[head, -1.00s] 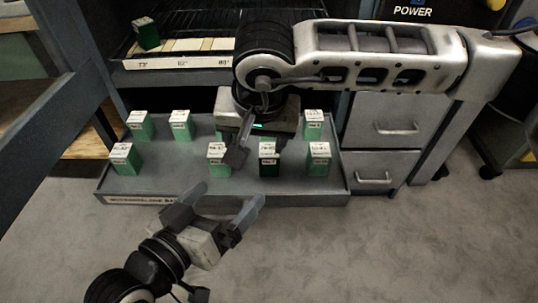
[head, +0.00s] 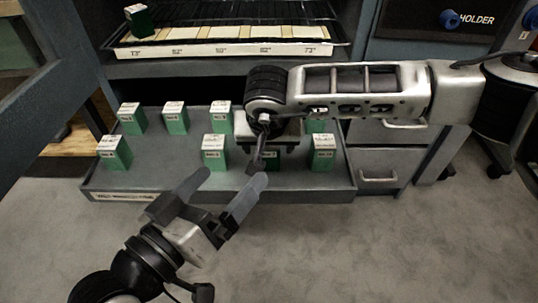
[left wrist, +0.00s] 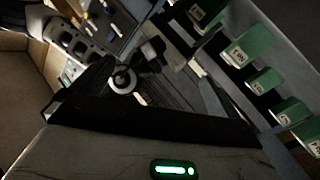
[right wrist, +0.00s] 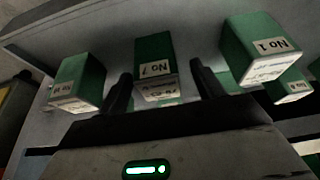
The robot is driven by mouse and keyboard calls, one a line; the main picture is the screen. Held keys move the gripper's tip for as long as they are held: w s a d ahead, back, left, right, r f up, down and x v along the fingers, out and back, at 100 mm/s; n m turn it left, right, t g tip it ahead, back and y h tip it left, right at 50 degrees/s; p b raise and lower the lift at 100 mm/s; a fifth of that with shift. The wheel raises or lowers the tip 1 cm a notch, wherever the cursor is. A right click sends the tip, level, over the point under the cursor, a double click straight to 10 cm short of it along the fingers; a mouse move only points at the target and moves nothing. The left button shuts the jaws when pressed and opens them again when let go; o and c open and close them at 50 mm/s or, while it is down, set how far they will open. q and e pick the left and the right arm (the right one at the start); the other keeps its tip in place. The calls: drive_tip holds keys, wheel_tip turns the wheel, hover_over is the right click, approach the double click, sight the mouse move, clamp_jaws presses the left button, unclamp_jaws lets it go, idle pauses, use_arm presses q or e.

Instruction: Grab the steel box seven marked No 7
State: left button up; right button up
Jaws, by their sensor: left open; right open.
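The steel box marked No 7 is a green box with a white label, seen in the right wrist view (right wrist: 155,62) between and just beyond my right fingers. In the head view it appears to be the green box (head: 272,160) in the front row of the tray, mostly covered by my right gripper (head: 264,150). My right gripper, in its own wrist view (right wrist: 163,85), is open and empty; whether its tips overlap the box's sides I cannot tell. My left gripper (head: 234,178) is open and empty, in front of the tray.
A rack above (head: 215,50) carries one green box (head: 139,20). Drawers (head: 378,160) stand at right. The carpet in front is clear.

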drive_tip(key=x, duration=0.3)
drive_tip(key=shift+f+b, duration=0.1)
drive_tip(key=shift+b, duration=0.25)
drive_tip(key=c, duration=1.3)
use_arm(q)
drive_tip(key=r, duration=0.1)
drive_tip(key=w+r+m+t, duration=0.1)
drive_tip(key=r+m+t, duration=0.1)
drive_tip(key=shift+w+a+h, duration=0.25)
drive_tip(key=shift+w+h, duration=0.05)
drive_tip(key=shift+h, duration=0.1)
use_arm(e)
drive_tip(key=shift+o, duration=0.2)
use_arm(q)
drive_tip(key=shift+r, duration=0.1)
